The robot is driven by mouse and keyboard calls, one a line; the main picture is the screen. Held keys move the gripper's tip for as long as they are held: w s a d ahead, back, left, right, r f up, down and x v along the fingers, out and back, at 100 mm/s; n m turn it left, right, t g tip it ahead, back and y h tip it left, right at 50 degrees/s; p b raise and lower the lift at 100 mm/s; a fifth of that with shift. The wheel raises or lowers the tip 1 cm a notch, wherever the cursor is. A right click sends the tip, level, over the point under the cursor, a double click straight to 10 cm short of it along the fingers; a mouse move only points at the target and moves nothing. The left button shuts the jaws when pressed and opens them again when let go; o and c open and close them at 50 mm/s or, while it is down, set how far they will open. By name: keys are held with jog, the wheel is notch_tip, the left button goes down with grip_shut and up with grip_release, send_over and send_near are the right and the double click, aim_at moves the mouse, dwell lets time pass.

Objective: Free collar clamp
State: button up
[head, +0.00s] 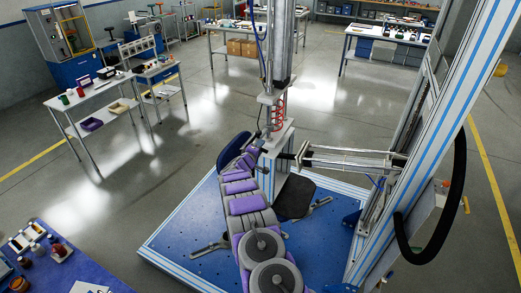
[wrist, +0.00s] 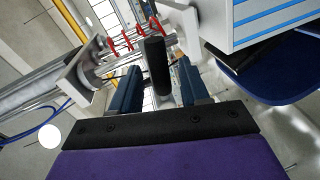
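My gripper (wrist: 160,88) shows two dark blue fingers standing apart in the wrist view. A black cylindrical handle (wrist: 157,66) stands between them, nearer the left finger, with a gap on the right. It appears to belong to the collar clamp, but the clamp body cannot be made out clearly. In the head view my gripper (head: 266,143) is at the test rig's vertical actuator column (head: 279,50), just below a red coil (head: 278,107). My own arm hides much of the contact area.
A horizontal actuator (head: 350,160) runs to the blue-white frame (head: 440,150) at right. A chair with a black seat (head: 296,197) and blue backrest (head: 232,150) stands on the blue baseplate (head: 180,225). In the wrist view a metal bracket (wrist: 88,70) is close at left.

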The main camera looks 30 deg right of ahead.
jog(key=shift+s, duration=0.25)
jog(key=shift+s, duration=0.1)
jog(key=b+v, duration=0.1)
jog(key=v, duration=1.6)
jog(key=shift+a+b, duration=0.25)
jog(key=shift+b, duration=0.1)
jog(key=shift+w+r, duration=0.1)
jog(key=shift+w, duration=0.1)
